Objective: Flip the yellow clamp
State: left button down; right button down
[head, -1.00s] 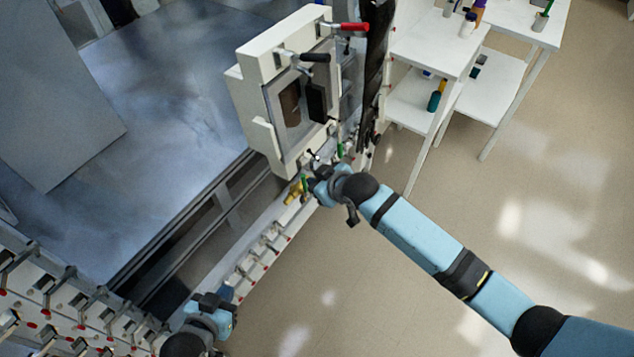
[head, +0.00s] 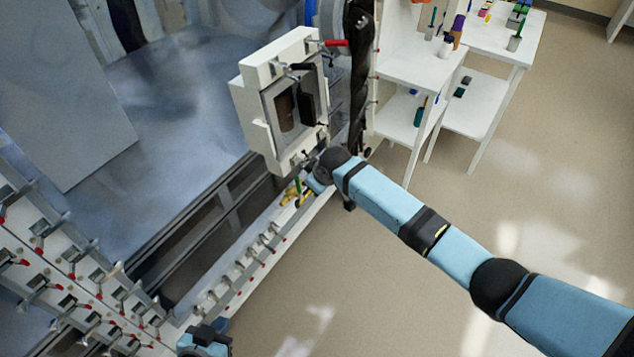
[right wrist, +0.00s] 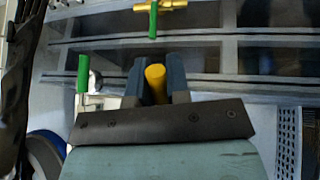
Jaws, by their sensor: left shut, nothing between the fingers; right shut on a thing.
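The yellow clamp's handle (right wrist: 155,82) shows in the right wrist view as a yellow rounded end between the two grey fingers of my right gripper (right wrist: 157,88). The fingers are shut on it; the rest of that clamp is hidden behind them. In the head view my right gripper (head: 318,184) is at the lower edge of the white boxy unit, mostly hidden by its own arm. My left gripper (head: 220,326) is at the bottom edge of the head view, shut and empty, partly cut off and away from the yellow clamp.
A brass piece with a green handle (right wrist: 153,20) is just beyond my right gripper. Another green handle (right wrist: 83,74) stands to its left. The white boxy unit (head: 259,114) rises close by. White shelves (head: 420,60) stand right; the floor (head: 400,270) between is clear.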

pick_arm(q)
jog(key=shift+s+d, duration=0.15)
pick_arm(e)
jog(key=shift+w+a+r, duration=0.2)
jog(key=shift+a+r, duration=0.05)
jog(key=shift+r, duration=0.2)
jog(key=shift+w+a+r, duration=0.2)
jog(key=shift+r, duration=0.25)
jog(key=c, duration=1.4)
grip_release()
jog(key=o, duration=0.3)
jog(key=shift+a+f, duration=0.15)
jog(key=shift+a, duration=0.05)
jog(key=shift+f, duration=0.25)
jog(key=shift+s+d+r, duration=0.1)
jog(key=shift+d, duration=0.15)
pick_arm(q)
jog(key=shift+f+b, duration=0.35)
pick_arm(e)
jog(key=v, duration=1.3)
jog(key=shift+s+r, duration=0.2)
jog(key=shift+s, duration=0.05)
jog(key=shift+a, duration=0.15)
